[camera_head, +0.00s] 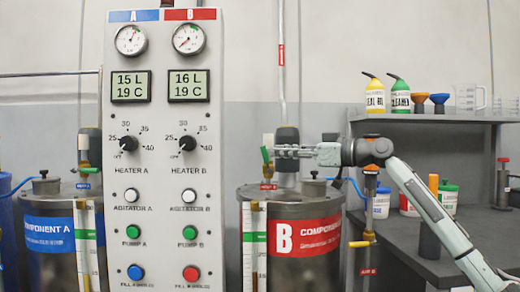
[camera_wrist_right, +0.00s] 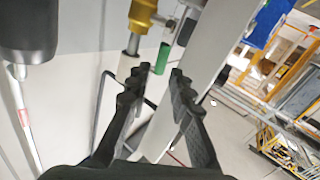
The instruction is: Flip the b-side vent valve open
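The B-side vent valve has a green handle (camera_head: 265,155) that stands nearly upright, leaning slightly left, above the small red tag (camera_head: 268,186) on the component B tank (camera_head: 300,262). My right gripper (camera_head: 276,152) comes in from the right at the height of the handle, with its tips close beside it. In the right wrist view the green handle (camera_wrist_right: 162,58) lies just beyond and between the tips of my open right gripper (camera_wrist_right: 158,72), next to the brass valve body (camera_wrist_right: 143,13). I cannot tell whether a finger touches the handle. My left gripper is out of view.
The control panel (camera_head: 165,100) stands just left of the valve. A dark motor (camera_head: 287,140) rises behind the gripper. A shelf (camera_head: 440,118) with bottles and funnels is at the right. The component A tank (camera_head: 55,262) is at the left.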

